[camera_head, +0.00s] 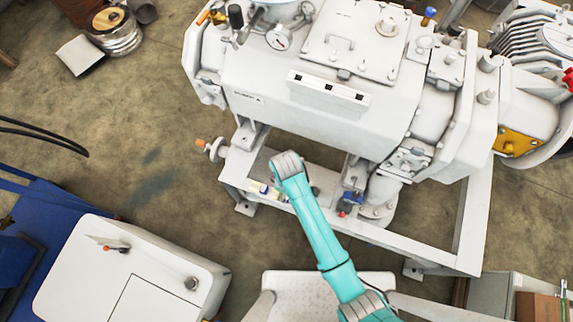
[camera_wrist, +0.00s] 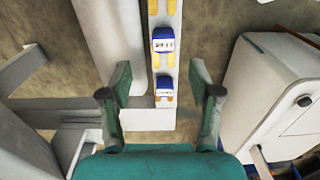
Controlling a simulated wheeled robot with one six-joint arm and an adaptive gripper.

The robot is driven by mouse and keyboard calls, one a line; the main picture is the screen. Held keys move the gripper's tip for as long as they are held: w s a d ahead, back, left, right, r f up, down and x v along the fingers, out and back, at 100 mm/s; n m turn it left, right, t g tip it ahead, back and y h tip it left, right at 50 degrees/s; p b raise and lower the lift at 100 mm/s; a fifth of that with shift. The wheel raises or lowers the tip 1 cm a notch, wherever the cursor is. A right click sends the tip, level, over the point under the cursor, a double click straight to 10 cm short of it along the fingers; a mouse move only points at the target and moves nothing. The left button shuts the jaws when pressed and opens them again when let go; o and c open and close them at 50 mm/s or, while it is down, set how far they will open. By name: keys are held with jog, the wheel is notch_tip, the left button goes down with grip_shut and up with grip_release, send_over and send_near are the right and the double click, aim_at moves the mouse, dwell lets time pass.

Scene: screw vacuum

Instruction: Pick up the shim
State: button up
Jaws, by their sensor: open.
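I cannot pick out the shim for certain. In the wrist view, small blue, white and yellow pieces lie in a row along a pale frame beam: one nearer piece (camera_wrist: 165,90) and one farther piece (camera_wrist: 163,45), with part of another at the top edge. My gripper (camera_wrist: 161,88) is open and empty, its two fingers standing apart on either side of the nearer piece in the picture. Contact is not visible. In the head view small pieces (camera_head: 263,188) show on the frame beam beside my teal arm; my fingers are hidden there.
A large white vacuum pump (camera_head: 328,60) stands on a white frame (camera_head: 440,258), close to my arm. A white cabinet (camera_head: 130,275) stands at lower left and shows at right in the wrist view (camera_wrist: 275,90). Open concrete floor (camera_head: 130,150) lies to the left.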

jog(key=shift+s+a+f, duration=0.1)
jog(key=shift+f, duration=1.95)
jog(key=shift+s+a+f, duration=0.1)
jog(key=shift+f, duration=1.95)
grip_shut()
